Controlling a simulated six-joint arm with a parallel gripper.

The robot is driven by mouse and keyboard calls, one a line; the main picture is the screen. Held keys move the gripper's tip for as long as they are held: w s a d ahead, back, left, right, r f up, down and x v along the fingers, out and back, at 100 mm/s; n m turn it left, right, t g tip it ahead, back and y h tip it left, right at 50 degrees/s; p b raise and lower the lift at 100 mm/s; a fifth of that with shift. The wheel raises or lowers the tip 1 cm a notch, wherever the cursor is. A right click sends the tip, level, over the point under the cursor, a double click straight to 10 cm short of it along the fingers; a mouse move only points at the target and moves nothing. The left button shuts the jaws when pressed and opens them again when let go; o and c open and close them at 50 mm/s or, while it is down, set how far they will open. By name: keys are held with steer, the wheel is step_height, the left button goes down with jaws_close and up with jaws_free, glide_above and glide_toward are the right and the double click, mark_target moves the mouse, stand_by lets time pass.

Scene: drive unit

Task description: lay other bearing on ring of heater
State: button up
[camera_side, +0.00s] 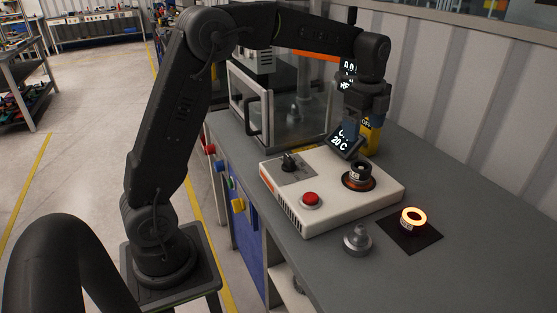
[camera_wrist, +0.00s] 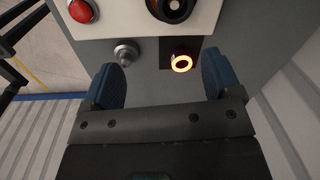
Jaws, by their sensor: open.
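The heater (camera_side: 330,213) is a white box on the bench, with a dark knob, a red button and a round ring (camera_side: 357,183) with an orange-brown rim. A dark cylindrical piece with a pale band, seemingly a bearing (camera_side: 359,171), sits on that ring; it is cut off at the top of the wrist view (camera_wrist: 172,8). A second bearing (camera_side: 413,217), glowing orange-yellow, lies on a black square mat (camera_side: 429,237) right of the heater; the wrist view shows it too (camera_wrist: 182,62). My gripper (camera_wrist: 162,80) is open and empty, above the bench; the side view partly hides its fingers.
A small display reading 20 C (camera_side: 346,142) stands behind the heater. A clear-walled enclosure (camera_side: 296,110) is further back. The bench right of the mat is clear.

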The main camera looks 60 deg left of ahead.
steer(key=s+d+n+t, duration=0.2)
steer(key=s+n, duration=0.6)
steer(key=s, duration=0.6)
steer(key=s+d+n+t, duration=0.3)
steer(key=s+n, duration=0.4)
steer(key=s, duration=0.6)
steer(key=shift+s+d+r+n, duration=0.35)
steer(key=shift+d+r+n, duration=0.1)
steer(key=shift+d, duration=0.35)
steer(key=shift+o, duration=0.2)
